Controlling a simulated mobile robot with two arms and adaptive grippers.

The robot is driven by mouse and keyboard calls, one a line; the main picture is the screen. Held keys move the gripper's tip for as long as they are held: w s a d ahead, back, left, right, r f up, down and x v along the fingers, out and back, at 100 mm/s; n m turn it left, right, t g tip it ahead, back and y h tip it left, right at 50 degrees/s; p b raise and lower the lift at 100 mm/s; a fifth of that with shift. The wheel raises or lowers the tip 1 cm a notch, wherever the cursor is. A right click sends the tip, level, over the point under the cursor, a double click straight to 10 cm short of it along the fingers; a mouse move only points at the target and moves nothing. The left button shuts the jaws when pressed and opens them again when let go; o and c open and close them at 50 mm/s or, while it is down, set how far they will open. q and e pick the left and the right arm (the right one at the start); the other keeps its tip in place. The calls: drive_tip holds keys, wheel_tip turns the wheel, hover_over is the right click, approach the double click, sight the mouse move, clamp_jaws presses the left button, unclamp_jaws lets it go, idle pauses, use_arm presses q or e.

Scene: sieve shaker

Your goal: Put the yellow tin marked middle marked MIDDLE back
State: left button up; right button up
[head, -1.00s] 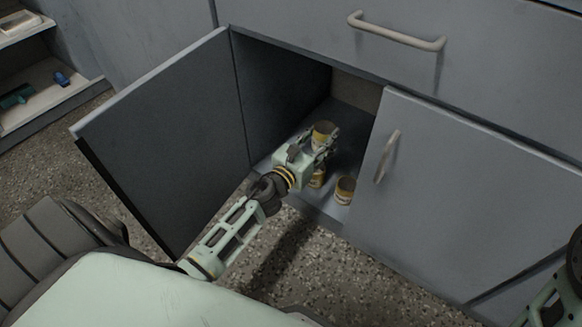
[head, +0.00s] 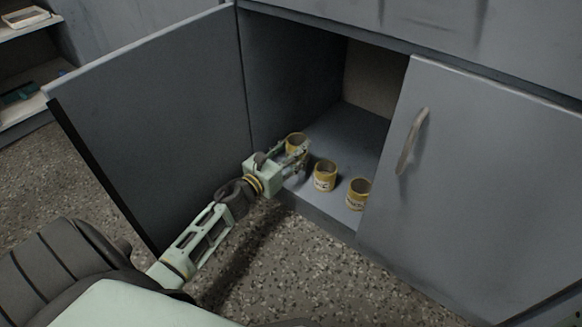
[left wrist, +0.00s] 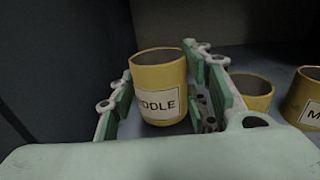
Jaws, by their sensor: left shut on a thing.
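The yellow tin marked MIDDLE (head: 296,139) is inside the open cabinet, at the left of a row of yellow tins. In the left wrist view, the tin (left wrist: 158,75) is upright between my fingers, open at the top, with "DDLE" of its label readable. My left gripper (head: 295,156) is shut on it and reaches in over the cabinet's front edge. The fingers hide its lower part in the head view, and I cannot tell if its base touches the cabinet floor. My right gripper is not in view.
Two other yellow tins, a centre one (head: 325,179) and a right one (head: 359,197), stand on the cabinet floor (head: 350,135) near its front edge. The left door (head: 155,125) is open beside my arm; the right door (head: 470,190) is shut. Floor behind the tins is clear.

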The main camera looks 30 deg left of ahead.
use_arm(q)
drive_tip(key=shift+a+f, duration=0.2)
drive_tip(key=shift+a, duration=0.1)
drive_tip(key=shift+f, duration=0.15)
wheel_tip(320, 180, down, 4)
drive_tip(key=b, duration=0.3)
drive_tip(key=shift+r, duration=0.2)
drive_tip(key=shift+f+b, duration=0.15)
drive_tip(key=shift+b, duration=0.2)
drive_tip(key=o, duration=1.2)
